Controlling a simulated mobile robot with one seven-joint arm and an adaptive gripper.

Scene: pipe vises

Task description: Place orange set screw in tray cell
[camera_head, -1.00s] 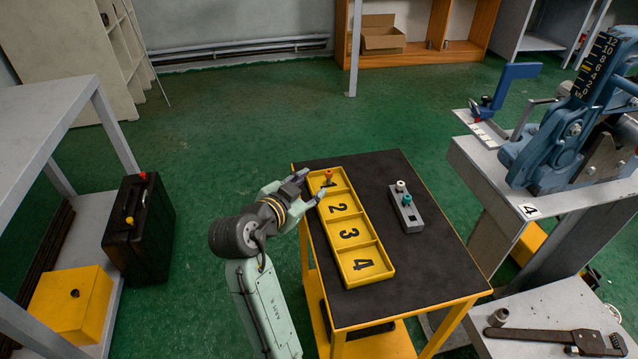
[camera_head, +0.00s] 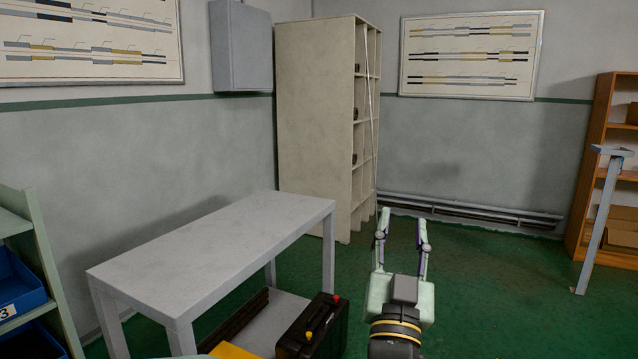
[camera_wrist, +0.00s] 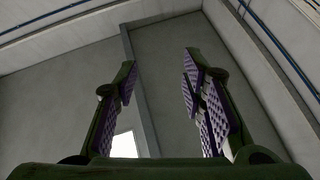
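My gripper (camera_head: 402,240) points upward in the head view, in front of the floor near the tall shelf. Its two fingers are spread apart with nothing between them. The wrist view also shows my gripper (camera_wrist: 160,90) open and empty, with only walls and ceiling behind the purple finger pads. The orange set screw and the numbered yellow tray are in neither view now.
A tall beige shelf (camera_head: 322,120) stands behind. Blue bins (camera_head: 18,285) are at the far left. Green floor (camera_head: 480,290) is open at the right.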

